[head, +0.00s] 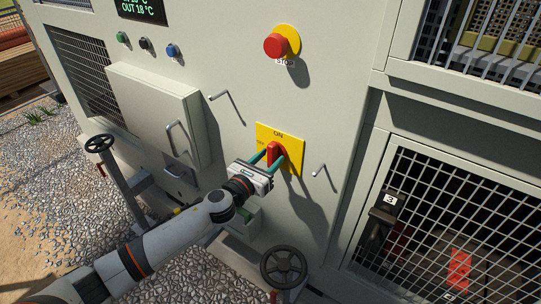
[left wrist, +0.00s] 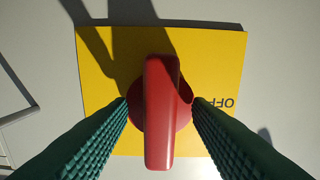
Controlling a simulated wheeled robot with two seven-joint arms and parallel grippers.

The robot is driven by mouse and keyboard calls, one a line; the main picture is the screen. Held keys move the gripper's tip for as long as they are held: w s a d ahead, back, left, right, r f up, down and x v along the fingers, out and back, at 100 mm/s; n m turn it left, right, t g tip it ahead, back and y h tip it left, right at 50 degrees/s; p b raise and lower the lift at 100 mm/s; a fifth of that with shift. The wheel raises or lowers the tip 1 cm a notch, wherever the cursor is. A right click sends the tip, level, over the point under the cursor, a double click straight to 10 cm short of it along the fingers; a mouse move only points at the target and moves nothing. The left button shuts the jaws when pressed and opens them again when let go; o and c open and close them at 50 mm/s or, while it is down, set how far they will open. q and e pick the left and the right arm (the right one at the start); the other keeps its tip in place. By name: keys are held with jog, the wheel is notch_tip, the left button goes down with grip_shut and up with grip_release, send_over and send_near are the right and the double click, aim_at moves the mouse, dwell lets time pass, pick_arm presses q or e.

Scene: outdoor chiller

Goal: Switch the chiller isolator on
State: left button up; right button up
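The isolator is a yellow plate (head: 293,141) with a red rotary handle (head: 275,149) on the pale chiller panel. ON is printed at the plate's top and OFF at its left in the head view. The handle bar stands upright on the plate, in line with ON. In the left wrist view the red handle (left wrist: 161,110) runs vertically over its round base, with OFF upside down at the right. My left gripper (left wrist: 160,101) is open, its green fingers on either side of the bar with gaps showing. It also shows in the head view (head: 270,156). My right gripper is out of view.
A red stop button (head: 275,44) sits above the isolator. A small bent handle (head: 319,171) is to its right and another (head: 226,98) to its upper left. A protruding box (head: 152,105) is at left. A dark handwheel (head: 283,267) stands below.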

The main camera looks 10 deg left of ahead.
pick_arm(q)
jog(key=o, duration=0.5)
jog(key=v, duration=0.7)
jog(key=shift+r, duration=0.1)
